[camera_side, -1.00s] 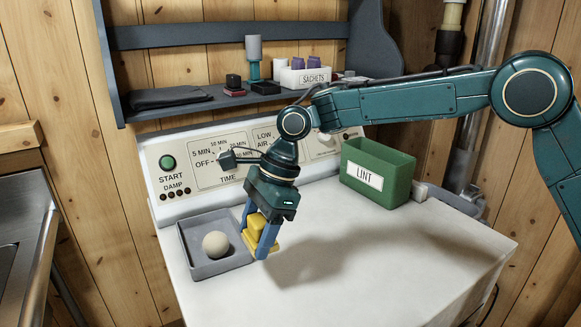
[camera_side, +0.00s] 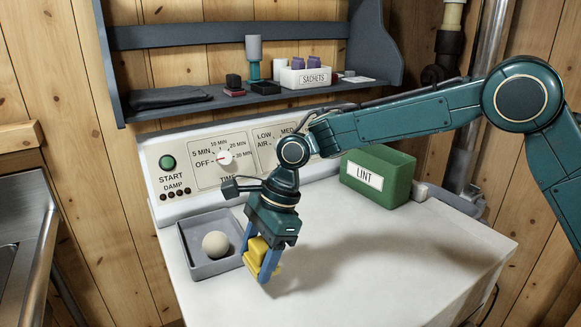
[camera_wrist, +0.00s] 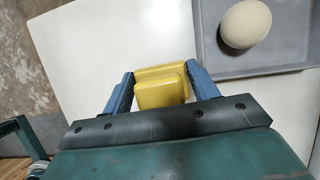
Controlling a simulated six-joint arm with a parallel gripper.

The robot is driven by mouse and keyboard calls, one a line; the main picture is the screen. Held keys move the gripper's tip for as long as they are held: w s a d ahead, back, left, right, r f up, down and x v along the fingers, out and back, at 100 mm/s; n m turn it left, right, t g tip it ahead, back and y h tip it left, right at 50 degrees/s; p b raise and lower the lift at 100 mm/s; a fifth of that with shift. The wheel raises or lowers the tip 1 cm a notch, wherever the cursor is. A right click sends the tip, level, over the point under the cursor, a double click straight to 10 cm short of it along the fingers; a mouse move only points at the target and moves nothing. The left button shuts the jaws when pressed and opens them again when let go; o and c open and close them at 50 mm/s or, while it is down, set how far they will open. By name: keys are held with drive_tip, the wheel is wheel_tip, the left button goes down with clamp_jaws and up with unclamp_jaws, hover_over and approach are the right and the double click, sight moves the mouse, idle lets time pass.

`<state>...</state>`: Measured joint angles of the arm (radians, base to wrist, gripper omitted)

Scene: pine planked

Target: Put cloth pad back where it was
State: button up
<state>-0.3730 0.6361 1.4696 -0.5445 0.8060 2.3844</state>
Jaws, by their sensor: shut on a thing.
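My gripper (camera_side: 268,266) is shut on a yellow pad (camera_side: 257,252), which has a wide flat part and a smaller raised block. I take it to be the cloth pad. The pad is over the white dryer top (camera_side: 350,280), just right of the grey square tray (camera_side: 207,270). I cannot tell whether it touches the top. In the wrist view the yellow pad (camera_wrist: 162,88) sits between both blue fingers of my gripper (camera_wrist: 160,75). The fingers hide its sides.
A pale ball (camera_side: 215,244) lies in the grey tray. A green LINT bin (camera_side: 377,175) stands at the back right. The control panel (camera_side: 215,160) rises behind. The shelf (camera_side: 215,102) above holds a dark folded cloth (camera_side: 168,98) and a SACHETS box (camera_side: 306,76). The dryer top's front right is clear.

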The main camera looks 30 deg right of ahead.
drive_tip(key=shift+f, duration=1.85)
drive_tip(key=shift+f, duration=0.1)
drive_tip(key=o, duration=0.8)
drive_tip(key=shift+c, duration=0.2)
drive_tip(key=v, duration=1.2)
